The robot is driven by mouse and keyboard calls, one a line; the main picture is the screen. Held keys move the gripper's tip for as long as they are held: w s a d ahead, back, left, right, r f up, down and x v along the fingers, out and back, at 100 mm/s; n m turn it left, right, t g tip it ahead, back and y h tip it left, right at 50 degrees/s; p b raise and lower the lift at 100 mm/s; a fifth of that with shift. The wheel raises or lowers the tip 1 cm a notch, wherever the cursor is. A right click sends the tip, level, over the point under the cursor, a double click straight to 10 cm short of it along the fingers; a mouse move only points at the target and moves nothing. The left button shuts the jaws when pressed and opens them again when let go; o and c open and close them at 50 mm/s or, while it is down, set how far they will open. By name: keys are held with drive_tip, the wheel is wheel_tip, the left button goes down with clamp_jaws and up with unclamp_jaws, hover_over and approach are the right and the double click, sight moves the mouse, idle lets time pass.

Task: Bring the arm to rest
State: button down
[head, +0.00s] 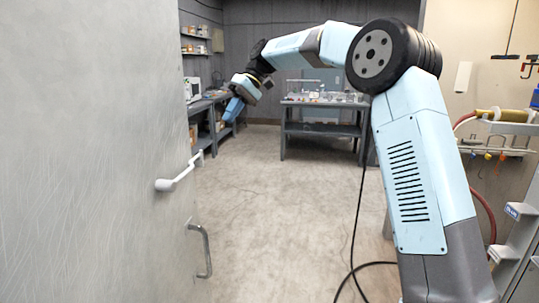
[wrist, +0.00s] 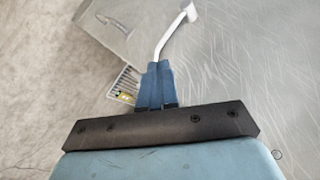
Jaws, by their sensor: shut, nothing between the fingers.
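My arm is raised and bent, reaching forward across the upper part of the head view. My gripper (head: 233,110) hangs at its end, tilted downward, just right of the grey door panel's (head: 95,150) edge. In the wrist view my gripper (wrist: 157,75) shows two blue fingers close together, with nothing held. A white lever handle (wrist: 173,35) appears beyond the fingertips in that view; I cannot tell from it whether they touch. In the head view the lever handle (head: 178,176) is on the panel, below my gripper and apart from it.
A grey workbench (head: 320,130) with small items stands at the back. Another bench (head: 205,115) and shelves (head: 195,37) line the left wall. A dark cable (head: 350,240) lies near my arm. A hose rack (head: 497,120) is at the right. The middle floor (head: 290,200) is clear.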

drive_tip(key=s+d+m+t+h, duration=0.4)
drive_tip(key=s+d+m+t, duration=0.25)
drive_tip(key=s+d, duration=1.35)
drive_tip(key=s+d+f+m+t+h, duration=0.1)
drive_tip(key=s+d+f+t, duration=0.1)
drive_tip(key=s+d+f, duration=0.2)
drive_tip(key=s+d+f+m+t+h, duration=0.1)
drive_tip(key=s+d+f, duration=0.4)
drive_tip(key=s+d, duration=0.6)
drive_tip(key=shift+s+f+m+t, duration=0.2)
drive_tip(key=shift+s+m+t, duration=0.25)
drive_tip(key=shift+m, duration=0.2)
drive_tip(key=shift+a, duration=0.1)
